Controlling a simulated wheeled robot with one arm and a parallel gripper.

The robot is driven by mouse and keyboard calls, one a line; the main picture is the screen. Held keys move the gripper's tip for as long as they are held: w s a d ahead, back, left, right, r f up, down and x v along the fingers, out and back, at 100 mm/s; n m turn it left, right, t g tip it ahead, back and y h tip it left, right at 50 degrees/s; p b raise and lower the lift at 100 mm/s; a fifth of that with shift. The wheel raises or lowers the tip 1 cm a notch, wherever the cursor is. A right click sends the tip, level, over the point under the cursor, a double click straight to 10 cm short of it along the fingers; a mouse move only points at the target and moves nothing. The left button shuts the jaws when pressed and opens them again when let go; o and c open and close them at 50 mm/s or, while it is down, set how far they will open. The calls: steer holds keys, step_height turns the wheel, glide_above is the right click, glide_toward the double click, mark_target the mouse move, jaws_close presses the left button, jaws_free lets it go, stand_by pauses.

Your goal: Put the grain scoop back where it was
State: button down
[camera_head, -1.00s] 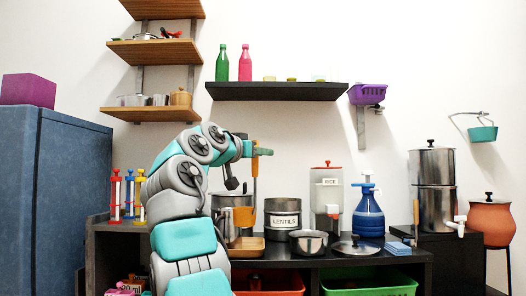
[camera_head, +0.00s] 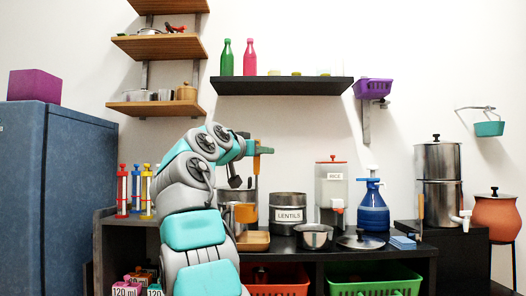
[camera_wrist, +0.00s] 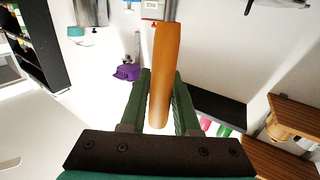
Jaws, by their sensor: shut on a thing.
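My gripper (camera_head: 258,150) is shut on the orange-brown handle of the grain scoop (camera_head: 256,166). In the wrist view the handle (camera_wrist: 163,70) stands between the two green fingers of my gripper (camera_wrist: 162,90). In the head view the handle hangs roughly upright above the counter, in front of a steel pot (camera_head: 230,196). The scoop's lower end is hard to make out against the pot and an orange piece (camera_head: 245,213) there. A wooden tray (camera_head: 254,239) lies on the counter below.
The lentils canister (camera_head: 289,215), a steel pan (camera_head: 313,236), the rice dispenser (camera_head: 331,187) and a blue pump jug (camera_head: 372,208) stand right of my gripper. A black shelf (camera_head: 283,87) hangs above. Colored tubes (camera_head: 135,190) stand at the left.

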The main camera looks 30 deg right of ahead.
steer(key=shift+w+d+f, duration=0.1)
steer(key=shift+w+f, duration=0.15)
steer(key=shift+w, duration=0.2)
steer(key=shift+w+f+t, duration=0.1)
steer(key=shift+w+t, duration=0.15)
steer(key=shift+t, duration=0.05)
steer(key=shift+w+y, duration=0.3)
steer(key=shift+w+f+n, duration=0.1)
steer(key=shift+n, duration=0.2)
steer(key=shift+w+f+t, duration=0.2)
steer(key=shift+w, duration=0.3)
steer(key=shift+w+f+t, duration=0.2)
steer(key=shift+w, duration=0.25)
